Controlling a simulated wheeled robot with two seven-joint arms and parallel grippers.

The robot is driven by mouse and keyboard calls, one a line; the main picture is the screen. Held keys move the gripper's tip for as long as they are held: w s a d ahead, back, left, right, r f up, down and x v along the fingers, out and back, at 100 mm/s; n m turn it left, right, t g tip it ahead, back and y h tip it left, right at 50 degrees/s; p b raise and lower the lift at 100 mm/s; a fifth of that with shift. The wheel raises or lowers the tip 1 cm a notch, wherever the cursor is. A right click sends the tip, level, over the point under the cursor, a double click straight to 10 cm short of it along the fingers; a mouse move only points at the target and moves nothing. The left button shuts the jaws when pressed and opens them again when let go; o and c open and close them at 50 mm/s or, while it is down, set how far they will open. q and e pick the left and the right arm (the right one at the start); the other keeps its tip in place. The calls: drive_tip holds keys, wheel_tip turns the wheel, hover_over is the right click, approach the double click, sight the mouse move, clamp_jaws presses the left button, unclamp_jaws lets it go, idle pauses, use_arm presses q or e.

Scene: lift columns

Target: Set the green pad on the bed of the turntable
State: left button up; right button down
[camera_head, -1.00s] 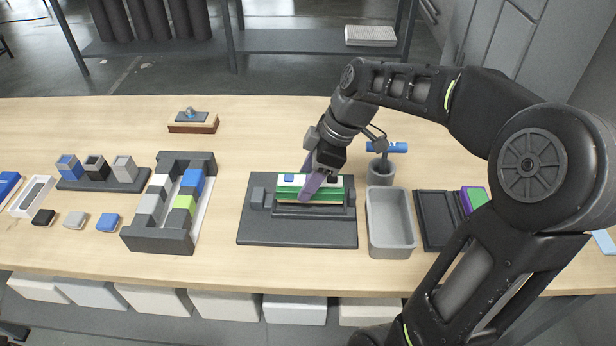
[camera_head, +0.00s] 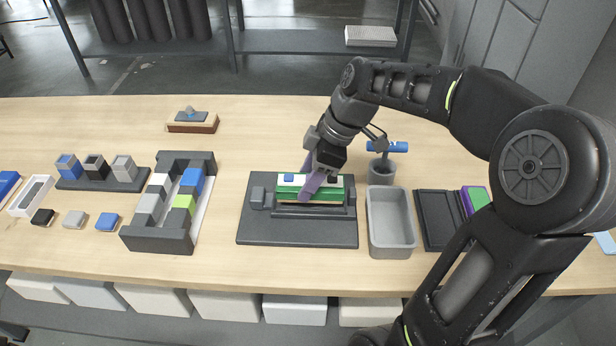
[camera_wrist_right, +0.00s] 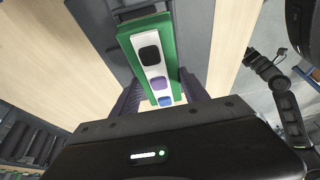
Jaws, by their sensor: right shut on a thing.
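A long green pad (camera_head: 290,194) carries a white strip with small coloured squares. It sits over the middle of a dark grey base with raised blocks (camera_head: 262,228), which I take for the turntable. My right gripper (camera_head: 308,188) is shut on the pad, with its purple fingers across it. In the right wrist view the green pad (camera_wrist_right: 131,45) runs between the fingers (camera_wrist_right: 163,100), with black, purple and blue squares on its white strip. I cannot tell whether the pad touches the bed beneath it. My left gripper is out of view.
A grey tray (camera_head: 372,240) stands close to the right of the base. Behind it is a grey cup (camera_head: 381,173) with a blue-handled item. A dark rack (camera_head: 435,225) with purple and green plates is farther right. A dark block holder (camera_head: 160,243) stands left, with free table between.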

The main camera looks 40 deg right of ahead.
drive_tip(key=shift+f+b, duration=0.95)
drive_tip(key=shift+b, duration=0.25)
idle(1.1)
idle(0.4)
drive_tip(key=shift+c, duration=0.9)
unclamp_jaws()
drive_tip(key=shift+r, duration=0.1)
drive_tip(key=shift+r+p, duration=2.35)
drive_tip(key=shift+r, duration=1.1)
drive_tip(key=shift+f, duration=0.1)
